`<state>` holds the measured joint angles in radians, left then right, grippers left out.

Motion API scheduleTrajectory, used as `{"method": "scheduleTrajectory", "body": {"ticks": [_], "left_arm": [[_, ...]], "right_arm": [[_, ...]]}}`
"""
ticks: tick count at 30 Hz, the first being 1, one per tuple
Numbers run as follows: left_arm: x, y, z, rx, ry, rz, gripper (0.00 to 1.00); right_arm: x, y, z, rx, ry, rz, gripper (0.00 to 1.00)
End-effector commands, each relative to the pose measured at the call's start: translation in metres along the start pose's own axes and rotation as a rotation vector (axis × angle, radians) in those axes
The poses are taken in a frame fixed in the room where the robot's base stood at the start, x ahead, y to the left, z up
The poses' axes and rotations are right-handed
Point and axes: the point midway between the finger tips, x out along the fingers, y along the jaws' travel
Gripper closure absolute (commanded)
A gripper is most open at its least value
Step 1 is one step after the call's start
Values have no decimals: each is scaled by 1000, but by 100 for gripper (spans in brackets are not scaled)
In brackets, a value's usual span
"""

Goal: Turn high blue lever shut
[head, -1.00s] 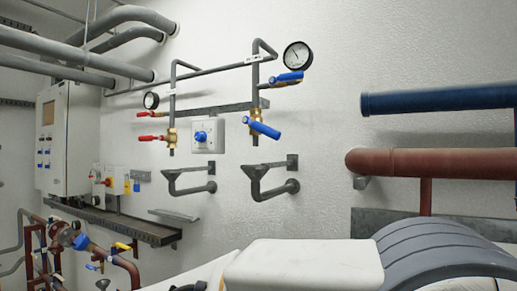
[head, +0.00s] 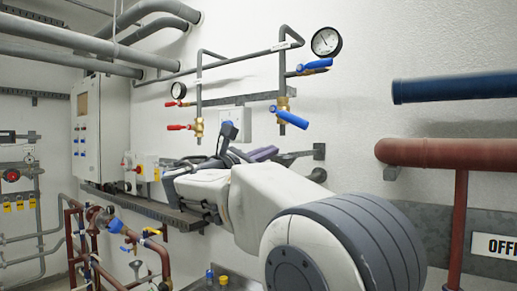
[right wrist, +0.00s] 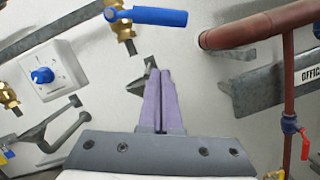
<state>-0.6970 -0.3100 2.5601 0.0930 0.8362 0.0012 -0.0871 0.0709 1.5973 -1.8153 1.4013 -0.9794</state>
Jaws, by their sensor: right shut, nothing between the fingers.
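Two blue levers sit on the right-hand grey pipe in the head view: an upper blue lever (head: 314,66) just under a gauge, and a lower blue lever (head: 292,117) on a brass valve (head: 283,104). The lower lever slopes down to the right. What looks like this lower lever (right wrist: 158,17) lies across the top of the right wrist view. My right gripper (head: 274,150) is below the lower lever, apart from both levers. Its purple fingers (right wrist: 158,72) are together and empty, in front of a grey drain funnel (right wrist: 138,85). My left gripper is not in view.
Red levers (head: 180,127) are on the left pipe. A white dial switch (head: 235,122) is between the pipes. A blue pipe (head: 455,84) and a red-brown pipe (head: 450,153) run at the right. A grey cabinet (head: 92,130) is at the left.

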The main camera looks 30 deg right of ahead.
Motion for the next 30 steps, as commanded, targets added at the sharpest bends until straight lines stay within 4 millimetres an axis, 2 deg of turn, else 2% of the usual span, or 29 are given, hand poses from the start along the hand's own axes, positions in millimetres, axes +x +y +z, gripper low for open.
{"method": "scheduleTrajectory", "body": {"ticks": [1, 6, 9, 13, 27, 30], "left_arm": [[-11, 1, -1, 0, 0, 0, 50], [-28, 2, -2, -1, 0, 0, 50], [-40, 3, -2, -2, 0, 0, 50], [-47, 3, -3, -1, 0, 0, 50], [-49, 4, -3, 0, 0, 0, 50], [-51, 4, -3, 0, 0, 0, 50]], "right_arm": [[14, 1, 5, -2, -3, -5, 100], [49, 1, 4, -3, 0, -5, 100], [52, 2, 23, 3, 1, 1, 100], [54, 1, 34, 2, 2, 1, 100], [54, 0, 38, 2, 3, 2, 100], [50, 5, 38, -8, 7, 13, 100]]}}
